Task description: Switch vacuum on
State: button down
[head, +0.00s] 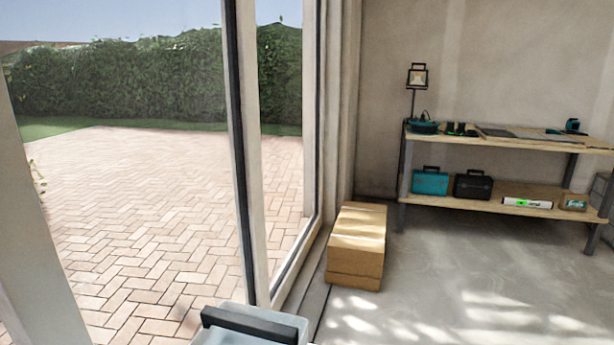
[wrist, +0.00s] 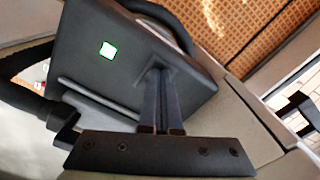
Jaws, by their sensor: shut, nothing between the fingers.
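In the wrist view a dark panel (wrist: 85,75), apparently the top of the vacuum, fills the upper left and sits on a beige-grey body (wrist: 255,125). My gripper (wrist: 158,72) is shut and empty. Its fingertips are over the right part of the panel, to the right of and slightly below the green square. I cannot tell whether they touch the panel. The vacuum is not clearly seen in the head view, and my gripper is not visible there.
Black hose-like curves (wrist: 28,62) run beside the panel. In the head view a cardboard box (head: 357,245) stands by the glazed door frame (head: 240,150). A workbench (head: 500,137) with tools and cases is at the right. The grey floor between is clear.

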notch_tip(320, 180, up, 7)
jog(key=p, duration=0.7)
dwell(0.3)
